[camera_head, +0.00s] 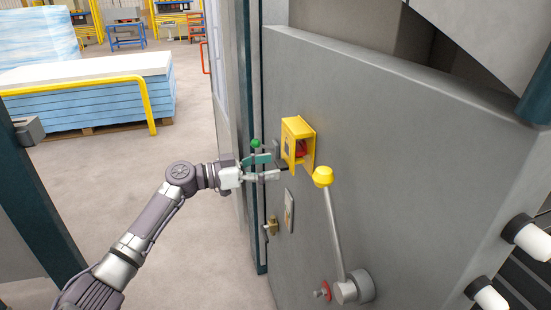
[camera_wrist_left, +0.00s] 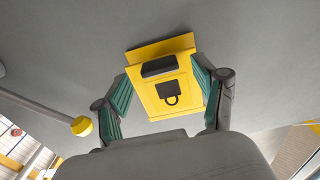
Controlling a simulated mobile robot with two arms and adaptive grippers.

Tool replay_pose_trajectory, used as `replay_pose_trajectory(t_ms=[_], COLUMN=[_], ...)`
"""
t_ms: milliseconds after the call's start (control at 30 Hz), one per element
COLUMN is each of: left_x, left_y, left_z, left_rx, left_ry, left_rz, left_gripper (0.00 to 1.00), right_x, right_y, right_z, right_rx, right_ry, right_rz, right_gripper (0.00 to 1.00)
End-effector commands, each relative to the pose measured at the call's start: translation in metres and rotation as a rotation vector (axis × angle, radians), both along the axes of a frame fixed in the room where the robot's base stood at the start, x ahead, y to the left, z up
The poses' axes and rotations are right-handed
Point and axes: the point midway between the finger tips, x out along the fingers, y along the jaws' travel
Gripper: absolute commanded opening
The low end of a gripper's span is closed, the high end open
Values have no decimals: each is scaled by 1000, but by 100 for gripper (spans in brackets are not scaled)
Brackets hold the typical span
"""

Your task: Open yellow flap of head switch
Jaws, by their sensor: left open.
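The head switch (camera_head: 311,140) is a yellow box on the grey machine panel, with something red showing inside it in the head view. In the left wrist view its yellow flap (camera_wrist_left: 156,96) faces me, with a black bar and a padlock symbol. My left gripper (camera_head: 272,167) is open at the left, lower side of the box. In the wrist view its fingers stand on either side of the flap; I cannot tell whether they touch it. My right gripper is out of view.
A lever with a yellow knob (camera_head: 323,176) stands just right of and below the box; the knob also shows in the wrist view (camera_wrist_left: 82,126). A green button (camera_head: 255,143) is behind the gripper. A red knob (camera_head: 322,291) sits lower. Open floor (camera_head: 115,185) lies left.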

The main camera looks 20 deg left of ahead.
Motion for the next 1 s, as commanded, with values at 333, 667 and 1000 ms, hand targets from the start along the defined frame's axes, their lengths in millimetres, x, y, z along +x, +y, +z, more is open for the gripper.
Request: replay_pose_trajectory(t_ms=[333,667,1000], left_x=[12,12,12], left_y=[-18,-17,-17], left_z=[0,-1,-1], left_rx=[-1,-1,-1], left_ry=[1,1,1], left_rz=[0,0,1], left_gripper=[71,46,0], right_x=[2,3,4], right_y=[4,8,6], right_z=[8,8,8], right_rx=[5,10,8], right_ry=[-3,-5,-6], right_rz=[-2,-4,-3], right_gripper=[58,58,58])
